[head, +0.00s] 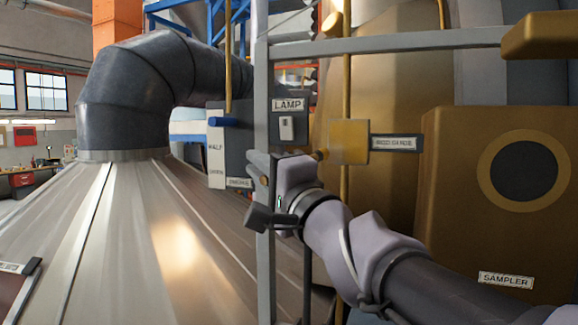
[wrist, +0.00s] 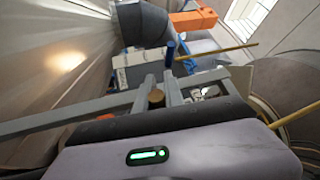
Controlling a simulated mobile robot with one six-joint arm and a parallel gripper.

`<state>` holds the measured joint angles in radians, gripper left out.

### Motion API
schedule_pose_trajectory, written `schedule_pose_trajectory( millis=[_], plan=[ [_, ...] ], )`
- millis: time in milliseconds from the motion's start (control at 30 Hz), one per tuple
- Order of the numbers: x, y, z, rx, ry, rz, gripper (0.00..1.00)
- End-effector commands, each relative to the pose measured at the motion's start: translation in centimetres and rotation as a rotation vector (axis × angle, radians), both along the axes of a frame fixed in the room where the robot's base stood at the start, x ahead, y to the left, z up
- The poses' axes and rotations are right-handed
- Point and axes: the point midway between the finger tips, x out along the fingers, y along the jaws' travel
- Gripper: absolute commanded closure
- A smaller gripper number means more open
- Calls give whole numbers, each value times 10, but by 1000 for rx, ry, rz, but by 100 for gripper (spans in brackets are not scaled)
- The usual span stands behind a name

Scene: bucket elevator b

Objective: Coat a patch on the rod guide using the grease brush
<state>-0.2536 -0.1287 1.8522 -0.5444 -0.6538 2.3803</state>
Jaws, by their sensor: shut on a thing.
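The rod guide appears to be the yellow block (head: 349,141) around the upright yellow rod, beside a small label (head: 396,143) in the head view. My gripper (head: 262,170) is left of this block, close to the grey upright post. In the wrist view my gripper (wrist: 158,95) has its two grey fingers shut on a round brown piece, which I take to be the grease brush's handle (wrist: 156,98). The bristles cannot be made out. A small brown knob shows at the block's left side; I cannot tell whether it belongs to the brush. No grease patch is discernible.
The grey post (head: 263,80) and crossbar (head: 390,43) frame the area close to my wrist. A LAMP switch panel (head: 287,128) and a blue handle (head: 224,122) are at left. The brown SAMPLER housing (head: 455,240) stands at right, and a large metal cone (head: 130,240) fills the left.

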Motion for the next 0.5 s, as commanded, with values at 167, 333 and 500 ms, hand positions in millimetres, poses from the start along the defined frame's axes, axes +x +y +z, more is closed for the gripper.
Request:
schedule_pose_trajectory(
  millis=[167,333,500],
  plan=[
    [2,-1,1,0,0,0,100],
    [5,-2,1,0,0,0,100],
    [8,-3,1,0,0,0,100]
  ],
)
